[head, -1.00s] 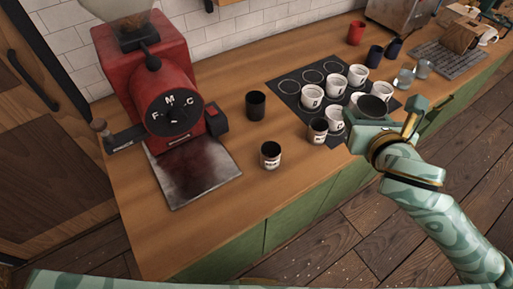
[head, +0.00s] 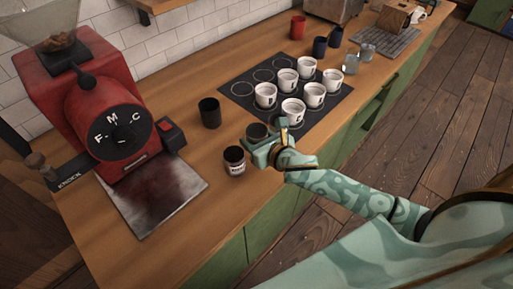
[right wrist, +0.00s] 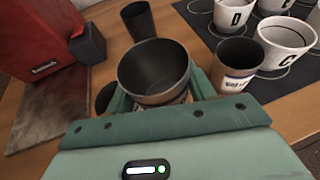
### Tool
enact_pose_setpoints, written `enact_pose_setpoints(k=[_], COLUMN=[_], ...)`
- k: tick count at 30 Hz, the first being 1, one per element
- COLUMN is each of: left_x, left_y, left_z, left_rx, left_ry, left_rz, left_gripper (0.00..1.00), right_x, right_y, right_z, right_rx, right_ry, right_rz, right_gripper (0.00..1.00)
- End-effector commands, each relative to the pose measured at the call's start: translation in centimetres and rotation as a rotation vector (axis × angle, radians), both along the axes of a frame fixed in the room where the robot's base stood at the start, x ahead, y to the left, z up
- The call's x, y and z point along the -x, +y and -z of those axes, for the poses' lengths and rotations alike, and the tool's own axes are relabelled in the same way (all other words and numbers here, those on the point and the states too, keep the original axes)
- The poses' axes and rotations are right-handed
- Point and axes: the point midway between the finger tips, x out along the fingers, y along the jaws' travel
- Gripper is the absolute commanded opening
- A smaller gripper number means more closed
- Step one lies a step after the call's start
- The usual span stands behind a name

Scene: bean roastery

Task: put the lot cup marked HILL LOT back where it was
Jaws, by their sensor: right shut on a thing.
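My right gripper (head: 264,146) is shut on a dark-rimmed lot cup (head: 257,131), held upright just in front of the black mat. The held cup (right wrist: 153,72) is between the fingers in the right wrist view; it looks empty, and its label is mostly hidden. A lot cup with a pale label (head: 234,162) stands on the counter left of the gripper. Another labelled lot cup (right wrist: 238,66) stands close to the right of the held one, by the mat edge. I cannot read HILL LOT on any label. My left gripper is out of view.
A plain black cup (head: 210,113) stands behind. The black mat (head: 237,89) has printed circles, several lettered white cups (head: 292,109) and some empty circles. The red grinder (head: 110,125) and a stained metal tray (head: 160,205) are left. Glasses (head: 351,65) stand beyond the mat.

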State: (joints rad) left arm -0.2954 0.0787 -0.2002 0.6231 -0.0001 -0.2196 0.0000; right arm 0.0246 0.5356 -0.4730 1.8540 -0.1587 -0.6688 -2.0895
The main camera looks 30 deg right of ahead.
Motion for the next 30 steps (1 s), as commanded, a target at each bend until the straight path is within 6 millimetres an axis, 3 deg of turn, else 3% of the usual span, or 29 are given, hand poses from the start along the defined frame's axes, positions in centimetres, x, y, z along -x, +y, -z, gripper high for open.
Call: enact_pose_setpoints(k=[3,8,15,28,29,30], left_x=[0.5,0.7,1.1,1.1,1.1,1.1], left_y=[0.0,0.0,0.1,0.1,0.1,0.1], left_z=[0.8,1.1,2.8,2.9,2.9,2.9], left_rx=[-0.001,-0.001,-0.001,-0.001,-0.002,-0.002], left_ry=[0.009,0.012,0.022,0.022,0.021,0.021], left_rz=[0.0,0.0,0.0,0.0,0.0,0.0], left_gripper=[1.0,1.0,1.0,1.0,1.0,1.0], right_x=[-0.9,-1.5,-2.0,-2.0,-2.0,-2.0], right_y=[-0.5,-0.9,-1.2,-1.2,-1.2,-1.2], right_z=[1.4,2.1,5.8,6.2,6.2,6.1], right_rx=[-0.001,-0.002,-0.004,-0.001,-0.001,-0.001], right_ry=[0.0,0.0,0.003,0.0,0.0,0.0], right_rz=[0.001,0.001,0.002,-0.001,-0.001,-0.001], right_gripper=[0.28,0.28,0.28,0.28,0.62,0.63])
